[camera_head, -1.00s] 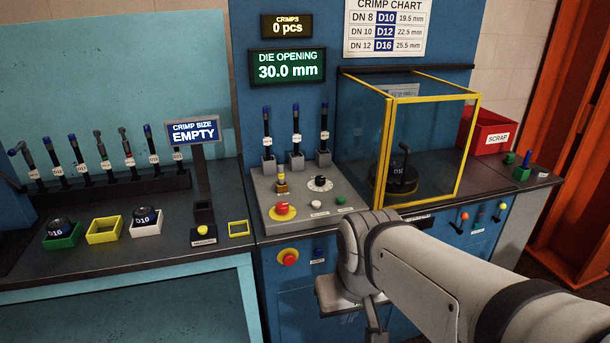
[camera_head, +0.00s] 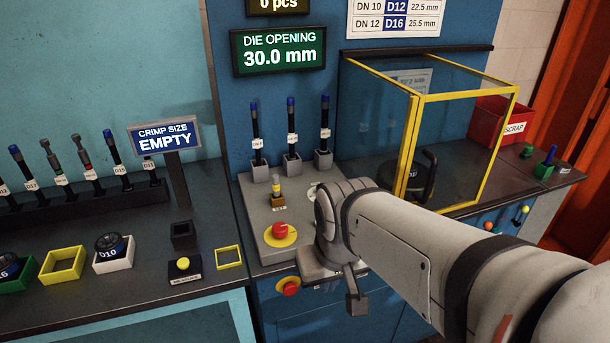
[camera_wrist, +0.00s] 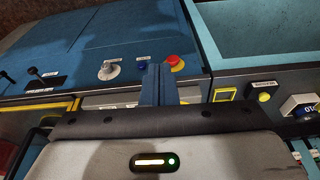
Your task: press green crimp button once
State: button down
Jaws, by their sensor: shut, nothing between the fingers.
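The grey control console (camera_head: 255,215) carries a red button on a yellow ring (camera_head: 280,231) and a small yellow-topped switch (camera_head: 277,190). The green crimp button is not visible; my arm covers the right part of the console. My gripper (camera_head: 356,303) is shut and empty, pointing down in front of the console's front edge. In the wrist view its fingers (camera_wrist: 155,84) show in front of the blue cabinet front, near a red button (camera_wrist: 174,62), a blue button (camera_wrist: 141,61) and a grey knob (camera_wrist: 109,70).
A yellow-framed clear guard (camera_head: 409,150) stands right of the console over a black die. The display (camera_head: 279,50) reads DIE OPENING 30.0 mm; the sign (camera_head: 164,137) reads EMPTY. A red scrap bin (camera_head: 500,125) is at right.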

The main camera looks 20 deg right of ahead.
jog(key=w+d+r+m+t+y+p, duration=0.1)
jog(key=w+r+m+y+p, duration=0.1)
jog(key=w+m+p, duration=0.35)
jog(key=w+d+r+m+t+y+p, duration=0.1)
jog(key=w+r+m+t+y+p, duration=0.15)
jog(key=w+m, duration=0.65)
jog(key=w+d+f+m+t+h+p, duration=0.2)
jog(key=w+d+m, duration=0.7)
jog(key=d, duration=0.5)
jog(key=shift+w+d+f+m+t+p, duration=0.4)
jog(key=shift+w+p, duration=0.25)
jog(key=shift+w, duration=0.25)
jog(key=shift+a, duration=0.1)
notch_tip(320, 180, down, 8)
jog(key=b, duration=0.6)
jog(key=shift+r, duration=0.15)
jog(key=shift+f+b, duration=0.5)
jog(key=shift+b, duration=0.15)
